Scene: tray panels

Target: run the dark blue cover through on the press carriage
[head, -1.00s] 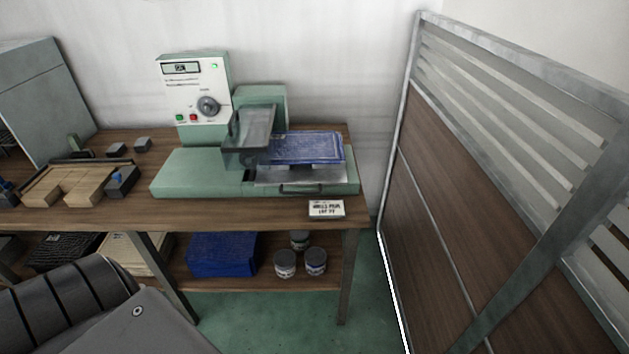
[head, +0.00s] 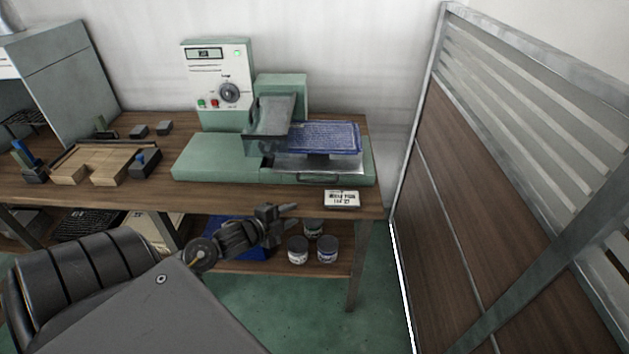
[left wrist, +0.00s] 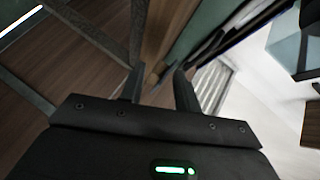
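The dark blue cover (head: 328,137) with pale lettering lies flat on the press carriage (head: 345,166), at the right of the green press (head: 215,160). The carriage has a dark handle (head: 320,178) at its front. The grey press head (head: 270,117) is just left of the cover. My left gripper (head: 290,210) is below and in front of the table's front edge, apart from the cover and handle. In the left wrist view its two fingers (left wrist: 158,72) stand apart with nothing between them. My right gripper is in neither view.
A label card (head: 342,199) is at the table's front edge. Wooden blocks (head: 92,165) sit at the left. Ink tins (head: 298,250) and a partly hidden blue stack (head: 243,252) are on the lower shelf. A partition (head: 480,180) closes off the right side.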

